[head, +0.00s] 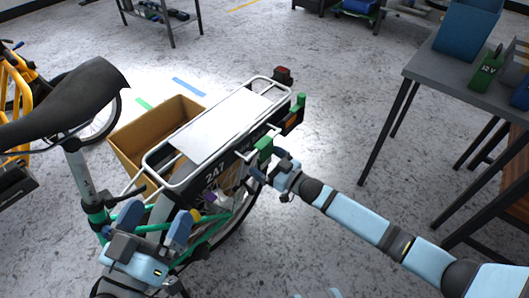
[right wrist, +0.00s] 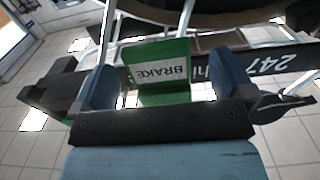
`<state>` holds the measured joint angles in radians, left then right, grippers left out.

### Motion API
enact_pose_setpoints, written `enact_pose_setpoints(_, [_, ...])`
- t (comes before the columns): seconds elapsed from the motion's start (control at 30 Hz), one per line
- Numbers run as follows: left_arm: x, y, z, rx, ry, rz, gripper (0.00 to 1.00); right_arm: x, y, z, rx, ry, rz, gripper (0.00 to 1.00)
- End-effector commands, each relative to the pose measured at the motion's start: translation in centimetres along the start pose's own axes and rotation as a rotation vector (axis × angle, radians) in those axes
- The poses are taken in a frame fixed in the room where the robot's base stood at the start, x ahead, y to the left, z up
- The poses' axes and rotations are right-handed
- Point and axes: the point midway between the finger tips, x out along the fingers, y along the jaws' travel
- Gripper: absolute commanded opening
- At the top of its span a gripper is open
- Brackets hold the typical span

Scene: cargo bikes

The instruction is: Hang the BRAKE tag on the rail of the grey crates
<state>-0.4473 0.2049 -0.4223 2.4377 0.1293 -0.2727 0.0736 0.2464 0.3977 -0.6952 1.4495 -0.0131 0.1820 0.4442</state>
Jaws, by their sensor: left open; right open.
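The green BRAKE tag (head: 263,148) is at the side rail of the bike's rear rack (head: 225,120). In the right wrist view the tag (right wrist: 165,70) shows its white label, upside down, between the two fingers. My right gripper (head: 268,165) is open around the tag. I cannot tell whether a finger touches it. My left gripper (head: 155,214) is open and empty in front of the bike, below the saddle (head: 65,100).
A cardboard box (head: 125,150) stands on the floor behind the rack. A grey table (head: 450,70) at the right holds a blue bin (head: 466,30) and a green 12V block (head: 486,70). Another green piece (head: 301,101) is at the rack's rear end. Floor between bike and table is clear.

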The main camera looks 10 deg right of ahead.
Motion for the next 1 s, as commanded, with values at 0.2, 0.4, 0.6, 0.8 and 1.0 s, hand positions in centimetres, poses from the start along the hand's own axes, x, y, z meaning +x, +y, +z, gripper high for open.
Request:
enact_pose_setpoints(0.2, [0.0,0.0,0.0,0.000,0.000,0.000,1.00,0.0,0.0,0.0,0.000,0.000,0.000,0.61])
enact_pose_setpoints(0.4, [0.0,-0.1,0.0,0.003,0.000,0.001,1.00,0.0,0.0,0.0,0.000,0.000,0.000,0.38])
enact_pose_setpoints(0.6, [0.1,0.0,-0.4,0.003,0.000,0.000,1.00,0.0,0.0,-0.4,0.000,0.000,0.000,0.38])
enact_pose_setpoints(0.8, [0.1,0.1,-1.0,0.002,0.000,0.000,1.00,0.0,0.0,-1.0,0.000,0.000,0.000,0.38])
enact_pose_setpoints(1.0, [0.2,0.3,-1.5,0.001,0.000,0.000,1.00,0.0,0.1,-1.6,-0.001,0.000,0.000,0.38])
